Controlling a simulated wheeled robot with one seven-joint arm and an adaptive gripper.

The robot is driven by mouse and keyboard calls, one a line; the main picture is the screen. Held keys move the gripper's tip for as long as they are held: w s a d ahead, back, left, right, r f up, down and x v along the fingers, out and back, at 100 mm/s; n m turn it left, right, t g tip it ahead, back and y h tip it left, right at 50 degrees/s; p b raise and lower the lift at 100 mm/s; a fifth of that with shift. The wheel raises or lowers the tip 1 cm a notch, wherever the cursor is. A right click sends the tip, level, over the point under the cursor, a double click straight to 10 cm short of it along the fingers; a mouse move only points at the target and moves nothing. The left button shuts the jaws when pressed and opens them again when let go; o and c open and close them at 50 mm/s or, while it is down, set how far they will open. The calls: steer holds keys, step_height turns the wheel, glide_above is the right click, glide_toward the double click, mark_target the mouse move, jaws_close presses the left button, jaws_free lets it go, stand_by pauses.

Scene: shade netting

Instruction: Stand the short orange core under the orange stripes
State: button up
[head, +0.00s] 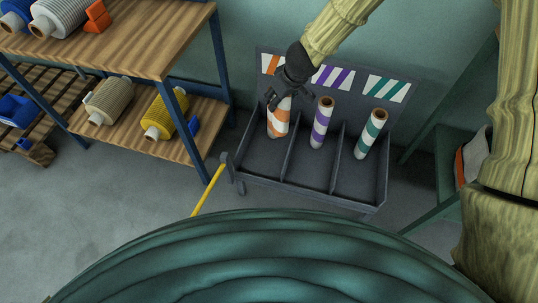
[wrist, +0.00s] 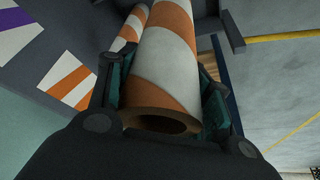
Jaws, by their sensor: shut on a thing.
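My gripper (head: 279,100) is over the left compartment of the dark rack (head: 312,193), shut on an orange-and-white striped core (wrist: 168,62). In the wrist view the core lies between the two fingers, its hollow brown end towards the camera. Behind it to the left, a second orange-and-white striped piece (wrist: 127,36) shows partly. In the head view, orange and white bands (head: 277,129) show below the fingers; I cannot separate the two pieces there. The orange stripes (head: 270,64) are on the back panel above this compartment, partly hidden by my gripper.
A purple-striped core (head: 321,124) stands in the middle compartment and a teal-striped core (head: 371,134) in the right one. Low dividers separate them. A wooden shelf unit (head: 150,52) with spools stands left. A yellow bar (head: 208,190) is near the rack's left front corner.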

steer(key=a+f+n+b, duration=0.1)
steer(key=a+f+b, duration=0.2)
steer(key=f+b, duration=0.7)
steer(key=a+f+n+y+b, duration=0.1)
steer(key=a+f+n+b, duration=0.1)
steer(key=f+b, duration=0.9)
step_height(320, 180, down, 3)
steer(key=shift+w+a+f+g, duration=0.1)
steer(key=shift+w+a+g, duration=0.3)
steer(key=shift+a, duration=0.35)
steer(key=shift+f, duration=0.1)
steer(key=o, duration=1.5)
steer(key=p+v, duration=0.6)
steer(key=v, duration=0.6)
steer(key=shift+p, duration=0.4)
